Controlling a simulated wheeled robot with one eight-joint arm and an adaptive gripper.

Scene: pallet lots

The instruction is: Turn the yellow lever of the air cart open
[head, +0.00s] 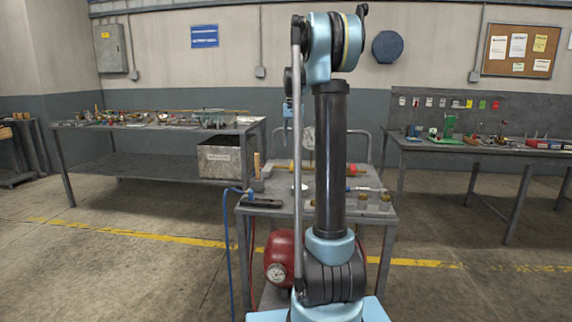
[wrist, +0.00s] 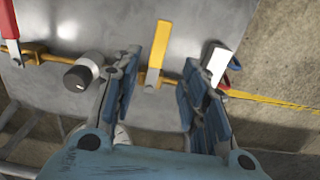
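The yellow lever (wrist: 158,52) shows in the wrist view over the grey top of the air cart (wrist: 205,20). It stands roughly crosswise to a brass pipe (wrist: 40,57) that runs left to right. My gripper (wrist: 160,70) is open, with one blue finger on each side of the lever and a gap visible on both sides. I cannot tell the height between fingertips and lever. In the head view the air cart (head: 262,210) stands behind my arm, which hides its middle. Its red tank (head: 281,250) is below the top.
In the wrist view a red lever (wrist: 9,22) and a black knob (wrist: 77,77) are left of my gripper. A white piece (wrist: 219,62) is close by the right finger. Workbenches stand left (head: 110,125) and right (head: 470,146) of the cart; open floor lies between.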

